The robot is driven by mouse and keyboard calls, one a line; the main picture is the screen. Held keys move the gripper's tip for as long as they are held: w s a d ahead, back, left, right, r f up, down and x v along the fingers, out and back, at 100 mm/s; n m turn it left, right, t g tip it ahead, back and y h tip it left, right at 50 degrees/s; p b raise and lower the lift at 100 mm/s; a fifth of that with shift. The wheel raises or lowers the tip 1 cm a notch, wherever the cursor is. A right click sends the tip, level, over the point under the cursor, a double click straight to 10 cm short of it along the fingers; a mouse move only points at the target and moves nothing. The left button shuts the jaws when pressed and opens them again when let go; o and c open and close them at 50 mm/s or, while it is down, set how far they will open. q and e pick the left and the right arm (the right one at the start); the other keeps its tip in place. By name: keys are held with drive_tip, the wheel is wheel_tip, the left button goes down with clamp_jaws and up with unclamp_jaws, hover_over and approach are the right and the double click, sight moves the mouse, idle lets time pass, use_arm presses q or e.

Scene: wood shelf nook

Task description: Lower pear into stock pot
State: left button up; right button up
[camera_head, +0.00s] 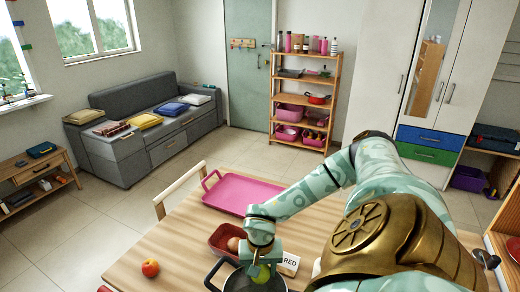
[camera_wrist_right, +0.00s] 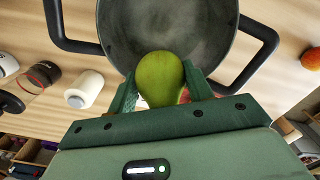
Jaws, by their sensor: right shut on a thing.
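The green pear (camera_head: 261,274) is gripped by my right gripper (camera_head: 263,268). In the right wrist view the pear (camera_wrist_right: 160,80) sits upright between the two green fingers of the right gripper (camera_wrist_right: 162,88). The grey stock pot (camera_head: 236,284) is at the bottom edge of the head view, partly cut off. In the right wrist view the pot (camera_wrist_right: 165,30) shows its open inside and two dark handles; the pear overlaps its near rim. I cannot tell how far the pear is above or below the rim. My left gripper is not in view.
A red bin (camera_head: 217,247) holding a brown round item (camera_head: 233,243) stands just behind the pot. A pink tray (camera_head: 240,186) lies farther back. A red apple (camera_head: 150,268) is at left, with bare tabletop around it. A "RED" card (camera_head: 289,264) stands right of the gripper.

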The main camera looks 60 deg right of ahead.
drive_tip(key=shift+f+b, duration=2.35)
drive_tip(key=shift+f, duration=1.85)
drive_tip(key=shift+f+b, duration=0.9)
drive_tip(key=shift+f, duration=0.6)
drive_tip(key=o, duration=1.1)
wheel_tip(320, 180, up, 15)
drive_tip(key=p, duration=0.3)
drive_tip(key=shift+r, duration=0.2)
drive_tip(key=shift+r+p, duration=0.3)
drive_tip(key=shift+r, duration=0.2)
